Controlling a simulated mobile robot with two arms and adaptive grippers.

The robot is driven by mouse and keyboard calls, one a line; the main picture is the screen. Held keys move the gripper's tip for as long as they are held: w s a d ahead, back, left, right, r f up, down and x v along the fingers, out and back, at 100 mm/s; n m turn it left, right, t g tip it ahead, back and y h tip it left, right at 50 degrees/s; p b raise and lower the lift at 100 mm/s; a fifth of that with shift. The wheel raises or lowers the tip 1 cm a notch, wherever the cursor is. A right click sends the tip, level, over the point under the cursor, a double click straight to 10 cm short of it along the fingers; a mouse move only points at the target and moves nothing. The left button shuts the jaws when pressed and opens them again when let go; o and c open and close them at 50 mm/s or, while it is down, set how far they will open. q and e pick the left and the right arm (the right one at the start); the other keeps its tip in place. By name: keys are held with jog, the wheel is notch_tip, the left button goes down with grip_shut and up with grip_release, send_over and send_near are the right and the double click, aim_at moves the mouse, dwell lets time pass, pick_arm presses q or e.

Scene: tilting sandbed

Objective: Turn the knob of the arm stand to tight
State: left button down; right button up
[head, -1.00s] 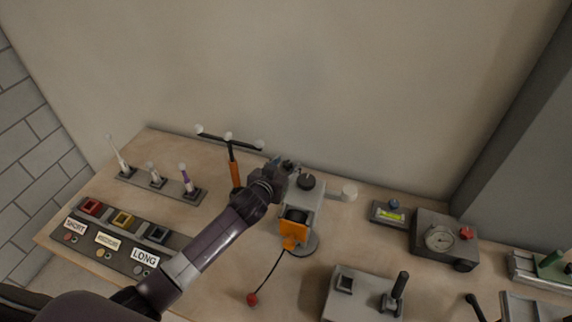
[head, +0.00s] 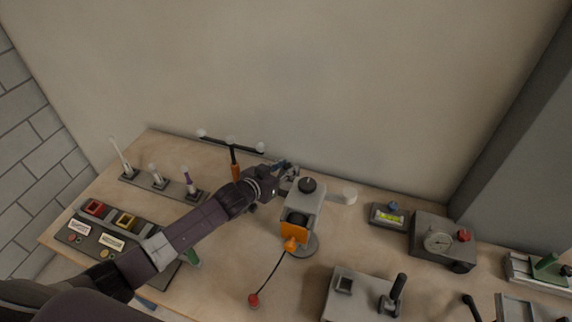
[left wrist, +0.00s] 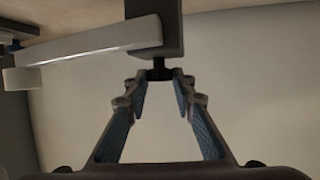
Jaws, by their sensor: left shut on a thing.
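In the left wrist view the fingertips (left wrist: 160,76) are shut on a small black knob (left wrist: 159,65) beneath the grey block (left wrist: 158,22). The pale arm (left wrist: 88,46) runs left from the block there. In the head view the gripped knob is hidden. My right gripper is not in view.
An orange post with a dark crossbar (head: 236,147) stands just left of my gripper. A red ball on a cord (head: 254,299) lies in front of the stand. A gauge box (head: 442,241) and a lever box (head: 358,298) are to the right. The wall is close behind.

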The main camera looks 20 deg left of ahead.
pick_arm(q)
jog(key=shift+w+d+r+m+g+h+b, duration=0.15)
jog(key=shift+m+g+h+b, duration=0.15)
jog(key=shift+m+h, duration=0.55)
jog(key=shift+h, duration=0.25)
jog(key=shift+m, duration=0.25)
jog(key=c, duration=1.6)
grip_release()
jog(key=shift+a, duration=0.2)
jog(key=shift+s+a, duration=0.3)
jog(key=shift+s, duration=0.25)
jog(key=v, duration=1.1)
jog(key=shift+w+r, duration=0.1)
jog(key=shift+r, duration=0.05)
